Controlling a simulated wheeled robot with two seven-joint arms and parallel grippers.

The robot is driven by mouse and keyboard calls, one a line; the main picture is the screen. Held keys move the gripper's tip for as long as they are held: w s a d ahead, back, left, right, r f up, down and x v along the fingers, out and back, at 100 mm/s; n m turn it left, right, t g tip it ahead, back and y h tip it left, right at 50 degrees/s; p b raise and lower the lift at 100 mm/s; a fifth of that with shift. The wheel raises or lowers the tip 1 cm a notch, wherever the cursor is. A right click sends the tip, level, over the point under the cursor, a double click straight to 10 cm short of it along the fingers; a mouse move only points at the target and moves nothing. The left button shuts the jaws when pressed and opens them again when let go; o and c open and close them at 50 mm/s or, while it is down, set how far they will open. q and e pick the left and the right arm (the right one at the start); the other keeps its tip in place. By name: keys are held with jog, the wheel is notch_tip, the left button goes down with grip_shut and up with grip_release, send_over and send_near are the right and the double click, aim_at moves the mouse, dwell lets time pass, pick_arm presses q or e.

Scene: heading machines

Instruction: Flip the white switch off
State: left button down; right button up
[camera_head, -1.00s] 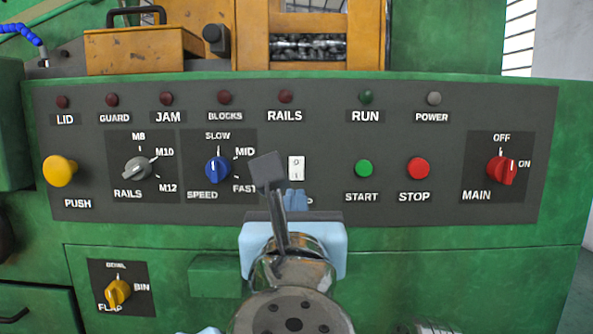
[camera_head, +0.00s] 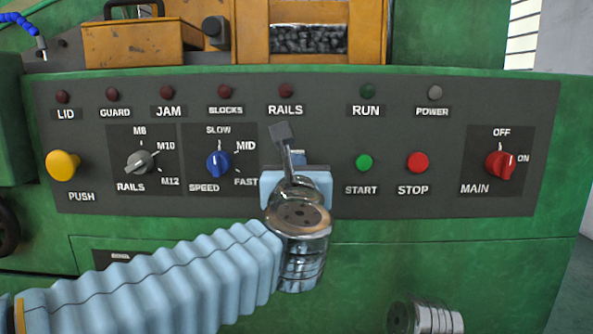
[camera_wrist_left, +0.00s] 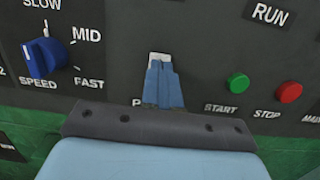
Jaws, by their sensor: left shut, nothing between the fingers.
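The white switch (camera_wrist_left: 160,57) is on the dark control panel, between the blue speed knob and the green start button. In the left wrist view only its upper part shows; the fingers cover the lower part. My left gripper (camera_wrist_left: 163,72) is shut and empty, its blue fingertips in front of the switch. Whether they touch it I cannot tell. In the head view the left gripper (camera_head: 298,156) and wrist stand before the panel and hide the switch. My right gripper is not in view.
The blue speed knob (camera_head: 218,163) is left of the left gripper. The green start button (camera_head: 364,163) and red stop button (camera_head: 417,163) are to the right. The red main knob (camera_head: 500,165) is farther right, the yellow push button (camera_head: 63,165) far left.

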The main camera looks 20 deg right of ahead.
pick_arm(q)
jog(key=shift+w+d, duration=0.15)
jog(key=shift+w, duration=0.45)
jog(key=shift+w+r, duration=0.25)
jog(key=shift+r, duration=0.15)
